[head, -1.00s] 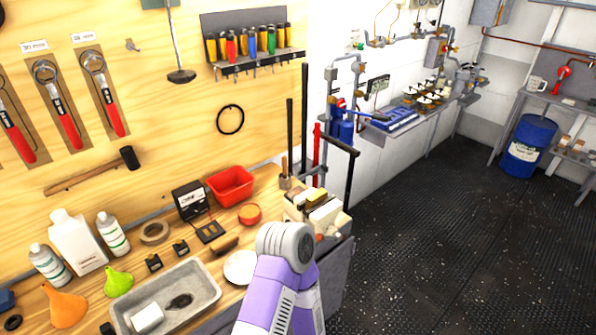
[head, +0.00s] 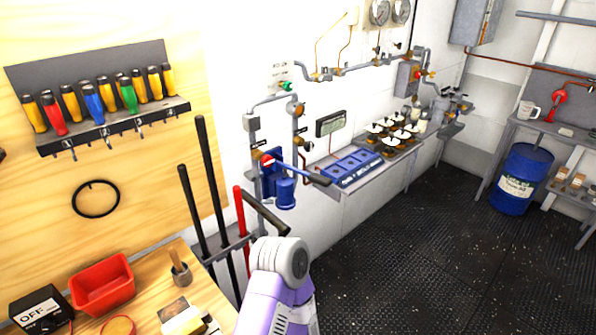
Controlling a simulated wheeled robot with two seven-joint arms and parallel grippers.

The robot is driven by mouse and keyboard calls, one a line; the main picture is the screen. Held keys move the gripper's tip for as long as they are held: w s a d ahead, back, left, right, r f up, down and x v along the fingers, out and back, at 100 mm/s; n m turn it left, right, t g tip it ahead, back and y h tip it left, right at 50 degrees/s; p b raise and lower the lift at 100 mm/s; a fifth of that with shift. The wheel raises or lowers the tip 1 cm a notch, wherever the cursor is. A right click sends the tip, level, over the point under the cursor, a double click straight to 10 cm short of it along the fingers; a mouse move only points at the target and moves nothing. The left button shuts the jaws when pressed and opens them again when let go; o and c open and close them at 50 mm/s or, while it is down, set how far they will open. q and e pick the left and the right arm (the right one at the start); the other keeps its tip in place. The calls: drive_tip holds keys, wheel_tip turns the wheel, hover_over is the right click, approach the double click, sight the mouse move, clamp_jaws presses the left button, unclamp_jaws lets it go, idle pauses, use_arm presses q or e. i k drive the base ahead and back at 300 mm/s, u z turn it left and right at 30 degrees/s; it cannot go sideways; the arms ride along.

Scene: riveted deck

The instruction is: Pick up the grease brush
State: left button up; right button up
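A wooden handle stands upright in a small grey pot (head: 181,275) on the wooden workbench at the lower left. It may be the grease brush, but its bristles are hidden and I cannot tell for sure. No other brush shows clearly in this view. A purple and grey part of my own arm rises at the bottom centre, in front of the bench's right end. Neither of my grippers is in view.
A red bin (head: 103,284), a black box marked OFF (head: 42,310) and a block-like item (head: 184,319) are on the bench. Long-handled tools (head: 212,185) stand behind it. A blue drum (head: 521,180) stands far right. The dark floor (head: 400,270) is clear.

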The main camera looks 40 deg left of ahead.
sight(180, 270)
drive_tip(key=i, duration=2.4)
drive_tip(key=u, duration=4.2)
drive_tip(key=i, duration=0.35)
drive_tip(key=z, duration=0.1)
